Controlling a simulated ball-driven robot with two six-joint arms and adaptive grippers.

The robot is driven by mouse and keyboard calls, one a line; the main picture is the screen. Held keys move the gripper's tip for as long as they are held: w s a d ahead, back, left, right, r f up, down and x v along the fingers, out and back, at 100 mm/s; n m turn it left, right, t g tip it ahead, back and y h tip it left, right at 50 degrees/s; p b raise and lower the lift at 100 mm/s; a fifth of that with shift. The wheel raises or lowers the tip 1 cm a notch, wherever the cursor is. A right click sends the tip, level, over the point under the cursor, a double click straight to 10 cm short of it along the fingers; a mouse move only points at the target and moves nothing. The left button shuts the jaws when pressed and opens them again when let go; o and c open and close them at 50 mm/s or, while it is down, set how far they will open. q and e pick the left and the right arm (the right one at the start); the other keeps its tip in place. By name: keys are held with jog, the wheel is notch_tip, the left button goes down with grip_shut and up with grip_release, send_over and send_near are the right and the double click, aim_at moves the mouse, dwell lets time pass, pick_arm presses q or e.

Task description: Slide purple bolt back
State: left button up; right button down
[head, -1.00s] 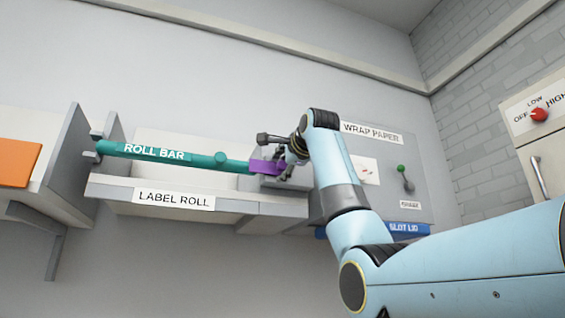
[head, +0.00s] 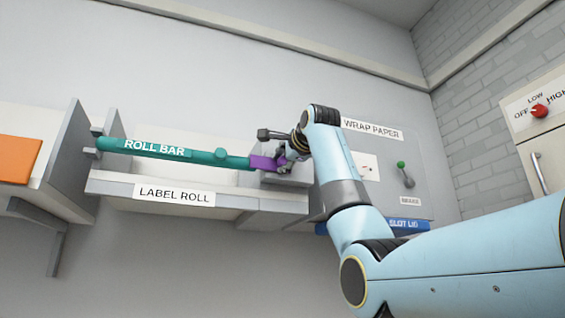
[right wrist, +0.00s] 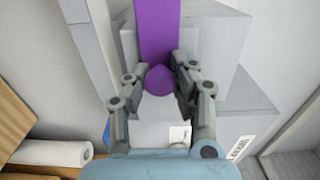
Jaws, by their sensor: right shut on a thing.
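The purple bolt (head: 263,162) sits at the right end of the teal roll bar (head: 205,156), which is labelled ROLL BAR. My right gripper (head: 283,161) is at the bolt's right end and shut on it. In the right wrist view the purple bolt (right wrist: 158,35) runs up from a rounded end that lies between the fingers of my right gripper (right wrist: 160,76). The bolt lies along a grey block (right wrist: 213,45). The gripper partly hides the bolt's right end in the head view. My left gripper is not in view.
A shelf labelled LABEL ROLL (head: 235,201) runs below the bar. On the right are the WRAP PAPER panel (head: 425,180), a brake lever (head: 404,175) and a blue slot lid (head: 408,226). A grey bracket (head: 75,155) stands at the bar's left end.

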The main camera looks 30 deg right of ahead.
aim_at(298, 168)
jog(key=d, duration=0.2)
jog(key=s+d, duration=0.1)
jog(key=d, duration=0.2)
jog(key=shift+s+d, duration=0.15)
jog(key=shift+d, duration=0.2)
jog(key=shift+a, duration=0.2)
jog(key=c, duration=1.6)
grip_release()
jog(key=o, duration=0.6)
jog(key=shift+d, duration=0.3)
jog(key=shift+c, duration=0.2)
jog(key=shift+s+a, duration=0.1)
jog(key=shift+a, duration=0.1)
jog(key=v, duration=1.1)
jog(key=shift+s, duration=0.4)
jog(key=shift+a, duration=0.1)
jog(key=shift+f, duration=0.1)
